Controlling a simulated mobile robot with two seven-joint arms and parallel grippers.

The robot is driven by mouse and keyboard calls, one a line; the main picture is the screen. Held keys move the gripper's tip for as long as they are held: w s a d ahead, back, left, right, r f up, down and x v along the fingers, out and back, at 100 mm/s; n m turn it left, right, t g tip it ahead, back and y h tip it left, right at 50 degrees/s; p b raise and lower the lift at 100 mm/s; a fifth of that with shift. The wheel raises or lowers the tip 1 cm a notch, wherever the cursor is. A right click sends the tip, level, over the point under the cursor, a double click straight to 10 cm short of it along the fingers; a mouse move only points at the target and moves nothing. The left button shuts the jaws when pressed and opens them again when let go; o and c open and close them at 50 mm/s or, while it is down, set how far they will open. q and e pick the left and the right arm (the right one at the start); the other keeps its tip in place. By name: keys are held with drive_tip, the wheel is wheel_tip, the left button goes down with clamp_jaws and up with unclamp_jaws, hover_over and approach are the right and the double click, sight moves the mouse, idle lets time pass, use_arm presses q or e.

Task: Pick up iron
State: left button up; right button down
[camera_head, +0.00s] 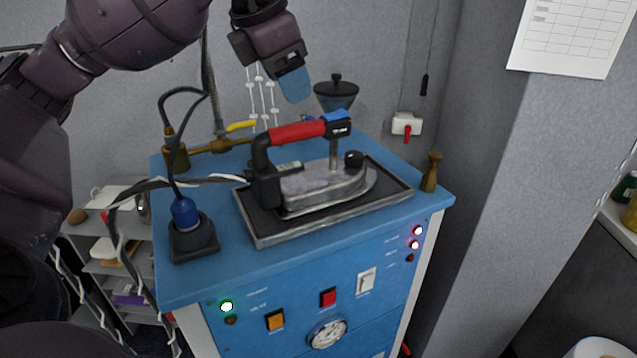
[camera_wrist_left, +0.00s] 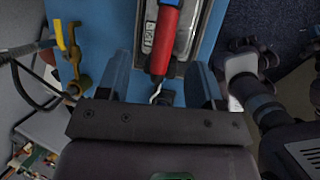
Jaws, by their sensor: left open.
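The iron (camera_head: 325,185) has a grey metal body, a black rear block and a red handle with a blue front end. It rests upright on a dark tray (camera_head: 262,238) on the blue machine. My left gripper (camera_head: 294,92) is above and behind the iron, apart from it; only one blue finger shows clearly in the head view. In the left wrist view, the gripper (camera_wrist_left: 162,78) is open, and the iron's red handle (camera_wrist_left: 163,40) lies in line with the gap between its fingers. My right gripper is not in view.
The blue machine top (camera_head: 330,258) also carries a brass valve with a yellow lever (camera_head: 241,126), a dark funnel (camera_head: 336,93), a blue plug (camera_head: 184,212) and a small brass piece (camera_head: 431,172). A cable runs left from the iron. Grey walls stand behind and right.

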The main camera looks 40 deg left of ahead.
sight(308, 125)
use_arm(q)
drive_tip(key=x, duration=0.4)
drive_tip(key=shift+f, duration=0.25)
drive_tip(key=shift+d+b+x, duration=0.15)
drive_tip(key=shift+b+x, duration=0.05)
drive_tip(key=shift+x, duration=1.1)
drive_tip(key=shift+d+b+x, duration=0.15)
drive_tip(key=shift+b+x, duration=0.05)
drive_tip(key=shift+x, duration=1.05)
drive_tip(key=shift+s+f, duration=0.1)
drive_tip(key=c, duration=1)
clamp_jaws()
drive_tip(key=shift+r, duration=0.25)
